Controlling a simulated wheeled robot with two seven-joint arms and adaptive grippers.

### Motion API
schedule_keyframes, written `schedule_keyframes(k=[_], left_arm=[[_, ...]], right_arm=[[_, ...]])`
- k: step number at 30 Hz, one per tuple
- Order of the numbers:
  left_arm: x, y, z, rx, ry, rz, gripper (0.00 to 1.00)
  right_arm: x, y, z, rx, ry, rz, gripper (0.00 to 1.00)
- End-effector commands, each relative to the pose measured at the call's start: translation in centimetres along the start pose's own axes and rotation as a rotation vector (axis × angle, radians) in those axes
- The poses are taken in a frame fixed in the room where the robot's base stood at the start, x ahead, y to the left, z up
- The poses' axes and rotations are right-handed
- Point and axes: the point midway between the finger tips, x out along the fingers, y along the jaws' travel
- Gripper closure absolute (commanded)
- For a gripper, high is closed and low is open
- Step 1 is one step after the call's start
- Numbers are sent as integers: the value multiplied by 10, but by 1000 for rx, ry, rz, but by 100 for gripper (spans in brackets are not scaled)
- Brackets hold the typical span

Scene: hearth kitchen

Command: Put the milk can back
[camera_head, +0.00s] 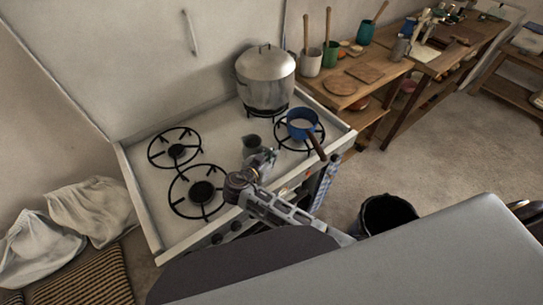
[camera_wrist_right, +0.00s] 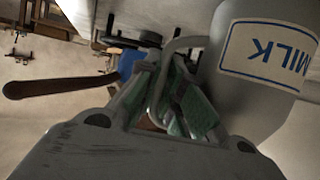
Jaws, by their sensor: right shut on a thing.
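The milk can is grey metal with a white label reading MILK. In the right wrist view the can (camera_wrist_right: 262,65) fills the right side, and its wire-like handle runs between my fingers. In the head view the can (camera_head: 251,144) is small and dark grey, over the middle of the stove top, partly hidden by my gripper. My right gripper (camera_head: 262,158) is shut on the can's handle; its green finger pads (camera_wrist_right: 176,105) show in the wrist view. I cannot tell whether the can touches the stove. My left gripper is not in view.
The white stove (camera_head: 222,135) has several black burners. A big lidded pot (camera_head: 266,76) stands at the back and a blue saucepan (camera_head: 301,122) at the right, its brown handle pointing forward. A wooden bench (camera_head: 375,75) with cups and boards is beyond. A black bucket (camera_head: 388,212) stands on the floor.

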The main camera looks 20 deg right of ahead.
Motion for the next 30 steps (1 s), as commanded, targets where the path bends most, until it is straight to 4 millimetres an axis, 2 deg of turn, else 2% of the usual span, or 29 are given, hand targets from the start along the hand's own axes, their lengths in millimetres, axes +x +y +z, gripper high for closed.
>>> schedule_keyframes(k=[10, 11, 15, 30], left_arm=[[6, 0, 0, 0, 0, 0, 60], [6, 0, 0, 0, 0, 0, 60], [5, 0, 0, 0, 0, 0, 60], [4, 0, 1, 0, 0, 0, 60]], right_arm=[[2, 0, 5, 2, 1, -1, 100], [2, 0, 5, 0, 0, 0, 89], [2, 0, 4, 0, 0, 0, 71], [2, 0, 4, 0, 0, 0, 70]])
